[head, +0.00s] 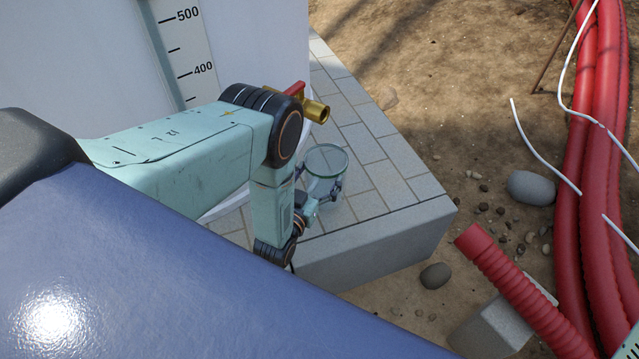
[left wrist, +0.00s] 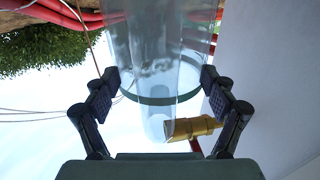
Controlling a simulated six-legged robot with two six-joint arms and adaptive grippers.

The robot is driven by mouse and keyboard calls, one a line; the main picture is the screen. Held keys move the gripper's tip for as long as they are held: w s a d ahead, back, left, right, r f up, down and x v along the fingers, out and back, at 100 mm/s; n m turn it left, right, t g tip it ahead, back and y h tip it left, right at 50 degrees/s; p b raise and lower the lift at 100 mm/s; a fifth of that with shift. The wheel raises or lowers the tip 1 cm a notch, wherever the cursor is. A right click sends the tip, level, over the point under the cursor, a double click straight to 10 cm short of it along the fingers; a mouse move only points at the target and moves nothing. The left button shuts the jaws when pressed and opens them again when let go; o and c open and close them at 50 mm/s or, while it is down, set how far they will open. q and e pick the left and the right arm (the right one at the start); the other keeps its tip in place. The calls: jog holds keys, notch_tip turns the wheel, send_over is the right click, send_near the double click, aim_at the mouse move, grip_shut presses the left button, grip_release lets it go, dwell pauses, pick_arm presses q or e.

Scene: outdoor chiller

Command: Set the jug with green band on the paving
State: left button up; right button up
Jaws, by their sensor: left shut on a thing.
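The clear jug with green band (head: 329,166) is upright in the head view, with its round green-edged rim facing up. My left gripper (head: 322,188) is closed around its side. In the left wrist view, the jug (left wrist: 155,50) stands between the two finger pads, and its green band (left wrist: 160,99) lies near the open end. Below and around the jug is the grey paving (head: 385,185), near its front edge. I cannot tell whether the jug's base touches the slabs. My right gripper is not in view.
A brass tap (head: 316,110) with a red lever sticks out of the white tank (head: 250,45), close above and left of the jug. Paving right of the jug is clear. Beyond its edge lie soil, stones (head: 532,188) and red hoses (head: 603,120).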

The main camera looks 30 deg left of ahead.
pick_arm(q)
notch_tip(320, 180, down, 3)
jog(key=shift+w+r+b, duration=0.1)
jog(key=shift+w+b, duration=0.05)
jog(key=shift+b, duration=0.35)
jog(key=shift+r, duration=0.2)
jog(key=o, duration=1.5)
jog(key=shift+f, duration=0.2)
